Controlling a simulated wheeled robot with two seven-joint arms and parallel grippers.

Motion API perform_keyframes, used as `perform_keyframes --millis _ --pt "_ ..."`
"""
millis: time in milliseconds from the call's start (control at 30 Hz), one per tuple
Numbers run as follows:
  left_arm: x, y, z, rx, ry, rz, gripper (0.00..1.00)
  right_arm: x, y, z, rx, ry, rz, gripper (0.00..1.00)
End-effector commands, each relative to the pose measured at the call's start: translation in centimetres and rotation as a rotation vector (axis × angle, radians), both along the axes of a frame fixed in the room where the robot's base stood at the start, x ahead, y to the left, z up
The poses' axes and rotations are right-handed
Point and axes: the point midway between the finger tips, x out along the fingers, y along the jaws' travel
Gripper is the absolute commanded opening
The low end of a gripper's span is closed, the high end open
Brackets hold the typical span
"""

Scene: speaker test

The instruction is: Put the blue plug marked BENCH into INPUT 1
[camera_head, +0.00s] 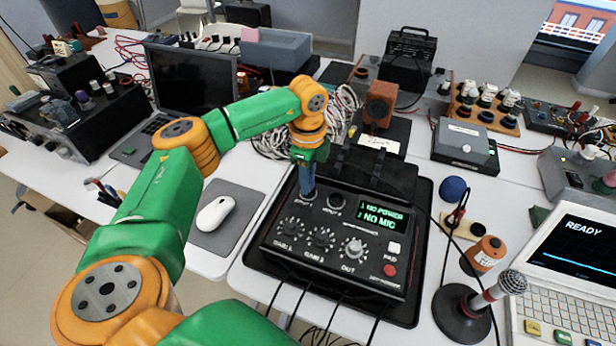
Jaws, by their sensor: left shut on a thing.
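My left gripper (309,160) points down over the black mixer box (268,237) and is shut on a blue plug (308,182). The plug is upright, with its lower end at the back left socket of the box, beside a small label too small to read surely. I cannot tell whether its tip is inside the socket or just above it. Any marking on the plug is hidden or too small. A second round socket (336,202) to the right is empty. My right gripper is not in view.
The box sits on a black tray (421,270). A microphone on a round stand (462,313), a blue ball (453,188) and an orange cylinder (484,256) are to the right. A white mouse (215,213) lies on a grey pad at left. Cables hang in front.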

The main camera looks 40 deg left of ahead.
Motion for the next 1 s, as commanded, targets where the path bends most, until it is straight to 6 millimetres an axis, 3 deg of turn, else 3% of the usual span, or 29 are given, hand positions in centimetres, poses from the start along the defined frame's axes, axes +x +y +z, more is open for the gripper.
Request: perform_keyframes --millis 867,900,1000 --pt "-0.01 0.02 -0.5 0.0 0.0 0.0 0.0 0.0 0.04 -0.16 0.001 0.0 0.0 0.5" --pt "-0.01 0.02 -0.5 0.0 0.0 0.0 0.39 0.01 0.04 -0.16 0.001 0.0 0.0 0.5" --pt "-0.01 0.02 -0.5 0.0 0.0 0.0 0.64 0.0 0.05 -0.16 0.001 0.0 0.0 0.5"
